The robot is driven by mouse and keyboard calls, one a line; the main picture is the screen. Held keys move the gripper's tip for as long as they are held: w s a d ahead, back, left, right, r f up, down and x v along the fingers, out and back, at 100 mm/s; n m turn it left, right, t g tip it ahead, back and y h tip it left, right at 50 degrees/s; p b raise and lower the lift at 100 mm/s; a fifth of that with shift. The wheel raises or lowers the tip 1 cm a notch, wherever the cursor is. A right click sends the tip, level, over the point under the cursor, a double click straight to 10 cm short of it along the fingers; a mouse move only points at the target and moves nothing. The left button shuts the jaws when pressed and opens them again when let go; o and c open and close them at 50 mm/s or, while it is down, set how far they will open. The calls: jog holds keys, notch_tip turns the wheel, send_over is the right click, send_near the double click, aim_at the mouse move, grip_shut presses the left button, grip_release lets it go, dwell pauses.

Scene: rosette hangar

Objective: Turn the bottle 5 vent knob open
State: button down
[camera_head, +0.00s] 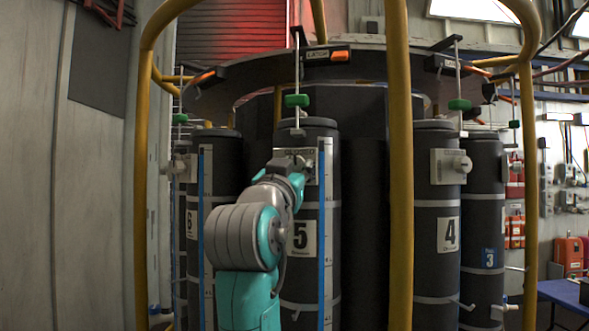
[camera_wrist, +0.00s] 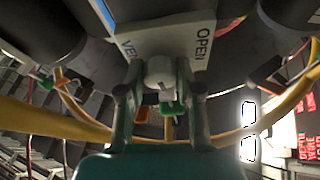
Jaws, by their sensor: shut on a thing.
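Bottle 5 (camera_head: 298,265) is a tall dark grey cylinder marked with a "5" label, in the middle of the head view. My teal arm reaches up in front of it, and my gripper (camera_head: 293,163) is at the vent plate near its top. In the wrist view the pale vent plate (camera_wrist: 165,38) reads "VENT" and "OPEN". The light grey vent knob (camera_wrist: 160,71) sits between the two fingers of my gripper (camera_wrist: 160,92), which is shut on it. In the head view my arm hides the knob.
Yellow frame posts (camera_head: 400,200) stand to either side of my arm. Bottle 4 (camera_head: 437,270) is at the right with its own knob (camera_head: 461,164), and bottle 6 (camera_head: 215,190) is at the left. A green-handled rod (camera_head: 297,100) hangs above bottle 5.

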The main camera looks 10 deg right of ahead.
jog(key=n+y, duration=0.1)
jog(key=n, duration=0.2)
jog(key=n+t+y, duration=0.1)
jog(key=n, duration=0.2)
jog(key=shift+s+d+y, duration=0.1)
jog(key=shift+d+y, duration=0.05)
jog(key=shift+y, duration=0.25)
jog(key=n+y, duration=0.1)
jog(key=n, duration=0.2)
jog(key=n+y, duration=0.2)
jog(key=n, duration=0.1)
jog(key=shift+d+r+n, duration=0.1)
jog(key=shift+n, duration=0.2)
jog(key=n+y, duration=0.2)
jog(key=n, duration=0.2)
jog(key=shift+r+n+g+y, duration=0.1)
jog(key=shift+n+g+y, duration=0.25)
jog(key=shift+n, duration=0.85)
jog(key=shift+n+g+y, duration=0.25)
jog(key=shift+n+y, duration=0.1)
jog(key=shift+n, duration=0.85)
jog(key=c, duration=0.8)
grip_release()
jog(key=shift+o, duration=0.2)
jog(key=shift+s, duration=0.1)
